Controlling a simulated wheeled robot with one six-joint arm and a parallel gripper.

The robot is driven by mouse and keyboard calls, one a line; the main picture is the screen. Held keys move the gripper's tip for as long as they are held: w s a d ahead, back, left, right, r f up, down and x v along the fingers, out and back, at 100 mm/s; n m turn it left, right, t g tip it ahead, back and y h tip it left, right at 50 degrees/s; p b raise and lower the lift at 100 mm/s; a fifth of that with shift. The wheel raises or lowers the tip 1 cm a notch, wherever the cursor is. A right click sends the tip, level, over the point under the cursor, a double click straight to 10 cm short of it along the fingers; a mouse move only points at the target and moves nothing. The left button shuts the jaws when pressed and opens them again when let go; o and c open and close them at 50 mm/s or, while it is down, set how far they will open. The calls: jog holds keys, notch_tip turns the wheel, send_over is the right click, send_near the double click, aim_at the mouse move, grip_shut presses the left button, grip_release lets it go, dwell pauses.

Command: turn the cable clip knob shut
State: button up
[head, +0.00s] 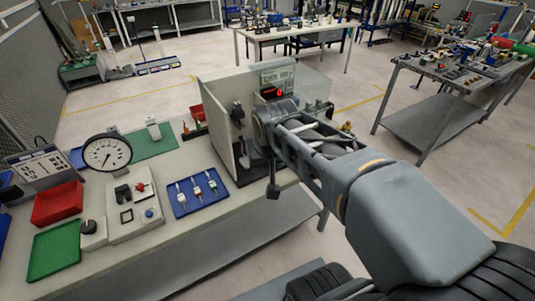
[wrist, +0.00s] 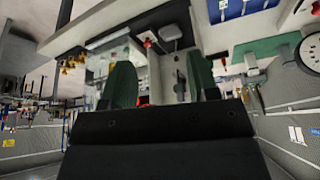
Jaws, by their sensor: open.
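A pale foam-walled bay (head: 222,125) stands at the right end of the workbench. A dark clip-like fitting (head: 238,112) is on its inner wall; a dark fitting also shows between my fingers in the wrist view (wrist: 180,87). I cannot make out which part is the knob or how it is turned. My gripper (wrist: 158,62) is open, its two green fingers apart with nothing visibly held. It faces the bay, and the fittings appear beyond the fingertips. In the head view my wrist hides the fingers and part of the bay.
Left of the bay, the workbench (head: 175,235) holds a blue tray (head: 187,206) with several small parts, a control panel (head: 136,212), a dial gauge (head: 107,152), a red bin (head: 57,204) and a green tray (head: 55,248). Open floor lies right of the bench.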

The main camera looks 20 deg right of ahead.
jog(key=w+d+f+m+h+b, duration=0.1)
jog(key=w+d+f+m+b, duration=0.2)
jog(key=w, duration=0.7)
jog(key=w+d+f+m+h+b, duration=0.15)
jog(key=w+d+f, duration=0.3)
jog(key=w, duration=0.45)
jog(key=shift+g+y, duration=0.3)
jog(key=shift+y, duration=0.05)
jog(key=x, duration=1.2)
jog(key=shift+w+f, duration=0.2)
jog(key=shift+f, duration=0.05)
jog(key=shift+x, duration=1)
jog(key=c, duration=0.9)
